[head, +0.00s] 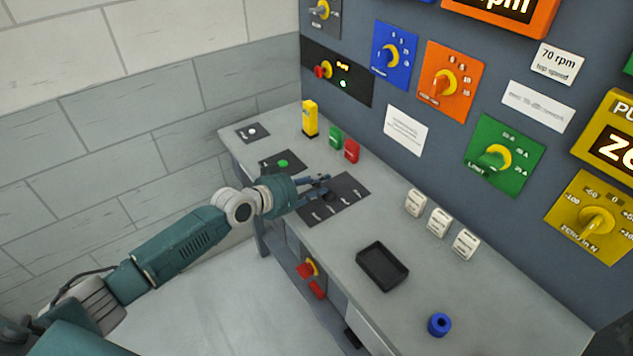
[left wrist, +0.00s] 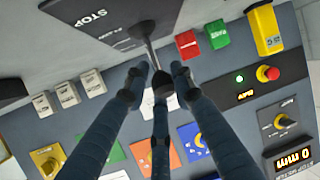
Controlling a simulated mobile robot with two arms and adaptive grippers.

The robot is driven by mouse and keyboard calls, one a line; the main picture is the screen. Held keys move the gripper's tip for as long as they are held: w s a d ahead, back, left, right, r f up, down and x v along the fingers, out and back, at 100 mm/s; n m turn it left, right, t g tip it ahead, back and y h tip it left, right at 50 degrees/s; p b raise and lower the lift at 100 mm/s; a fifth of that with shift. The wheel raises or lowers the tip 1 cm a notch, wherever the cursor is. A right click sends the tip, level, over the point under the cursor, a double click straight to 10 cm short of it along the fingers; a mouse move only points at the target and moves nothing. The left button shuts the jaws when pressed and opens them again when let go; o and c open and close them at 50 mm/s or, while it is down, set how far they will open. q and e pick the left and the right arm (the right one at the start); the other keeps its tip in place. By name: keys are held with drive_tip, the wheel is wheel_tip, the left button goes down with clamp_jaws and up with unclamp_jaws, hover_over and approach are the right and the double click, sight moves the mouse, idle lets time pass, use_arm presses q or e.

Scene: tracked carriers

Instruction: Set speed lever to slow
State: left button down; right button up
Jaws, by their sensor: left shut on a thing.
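The speed lever (left wrist: 150,52) is a thin grey rod rising from a dark label plate (left wrist: 100,18), on which the word STOP shows in the left wrist view. In the head view the dark plate (head: 345,193) lies on the grey bench, with white marks along its near edge. My left gripper (head: 322,187) is over this plate. In the left wrist view my left gripper (left wrist: 159,78) has its dark fingers closed around the lever's top end, which they mostly hide. The exact lever setting cannot be read. My right gripper is not in view.
Red (head: 351,150) and green (head: 335,138) blocks and a yellow block (head: 310,118) stand behind the plate. Several white blocks (head: 438,221), a black tray (head: 382,266) and a blue ring (head: 439,325) are to the right. A knob panel (head: 390,80) rises behind.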

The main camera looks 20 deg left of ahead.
use_arm(q)
drive_tip(key=r+p, duration=0.1)
drive_tip(key=w+p, duration=0.1)
drive_tip(key=r+p, duration=0.1)
drive_tip(key=shift+w+d+r+g+y, duration=0.25)
drive_tip(key=shift+w+r+g+y, duration=0.05)
drive_tip(key=shift+w+r+g, duration=0.1)
drive_tip(key=shift+w+d+f+b, duration=0.3)
drive_tip(key=shift+w+f+b, duration=0.1)
drive_tip(key=shift+b, duration=0.2)
drive_tip(key=shift+w+d+r, duration=0.2)
drive_tip(key=shift+w, duration=0.05)
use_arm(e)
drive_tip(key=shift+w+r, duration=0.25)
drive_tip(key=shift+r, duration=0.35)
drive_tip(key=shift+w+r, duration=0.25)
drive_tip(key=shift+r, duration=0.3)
use_arm(q)
drive_tip(key=c, duration=1.6)
unclamp_jaws()
drive_tip(key=shift+o, duration=0.2)
drive_tip(key=shift+f, duration=0.1)
drive_tip(key=shift+s+f, duration=0.1)
drive_tip(key=shift+f, duration=0.1)
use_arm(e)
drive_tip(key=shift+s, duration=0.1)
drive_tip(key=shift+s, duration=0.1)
